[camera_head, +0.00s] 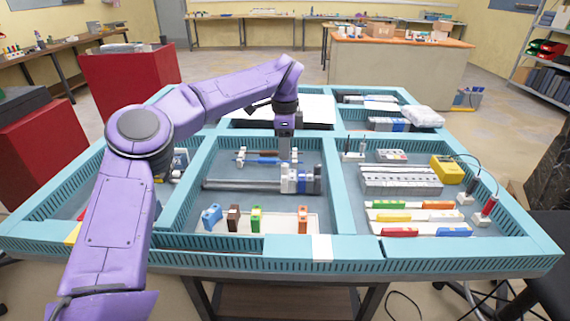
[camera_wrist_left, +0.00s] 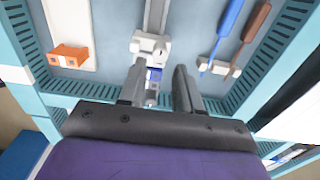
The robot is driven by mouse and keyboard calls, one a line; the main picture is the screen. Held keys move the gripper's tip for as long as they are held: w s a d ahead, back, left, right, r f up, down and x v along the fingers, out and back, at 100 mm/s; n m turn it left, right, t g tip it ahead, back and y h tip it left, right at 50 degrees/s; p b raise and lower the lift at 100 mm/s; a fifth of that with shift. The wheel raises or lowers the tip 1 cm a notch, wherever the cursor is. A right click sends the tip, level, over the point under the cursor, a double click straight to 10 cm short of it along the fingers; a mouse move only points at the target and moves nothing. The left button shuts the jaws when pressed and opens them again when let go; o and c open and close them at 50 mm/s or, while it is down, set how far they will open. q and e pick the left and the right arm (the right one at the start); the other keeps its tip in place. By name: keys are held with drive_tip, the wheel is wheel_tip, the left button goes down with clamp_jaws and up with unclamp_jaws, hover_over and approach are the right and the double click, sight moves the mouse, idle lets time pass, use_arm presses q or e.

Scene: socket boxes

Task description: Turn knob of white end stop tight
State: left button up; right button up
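A grey rail (camera_head: 240,185) lies in the middle compartment, with a group of blue, white and grey modules (camera_head: 300,180) at its right end. In the left wrist view, a white block that looks like the white end stop (camera_wrist_left: 149,44) sits across the rail; its knob is too small to make out. My left gripper (camera_wrist_left: 160,70) points down over the rail end, its two fingers apart with nothing held between them. A blue and white part (camera_wrist_left: 153,76) shows in the gap below the fingers. In the head view the left gripper (camera_head: 285,148) is behind the modules. My right gripper is out of view.
A blue screwdriver (camera_head: 264,160) and a brown screwdriver (camera_head: 262,153) lie in a white holder behind the rail. An orange block (camera_head: 303,219) and several other coloured blocks stand on a white strip in front. Teal divider walls surround the compartment.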

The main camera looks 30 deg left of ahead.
sight(285, 164)
use_arm(q)
drive_tip(key=shift+f, duration=2.35)
clamp_jaws()
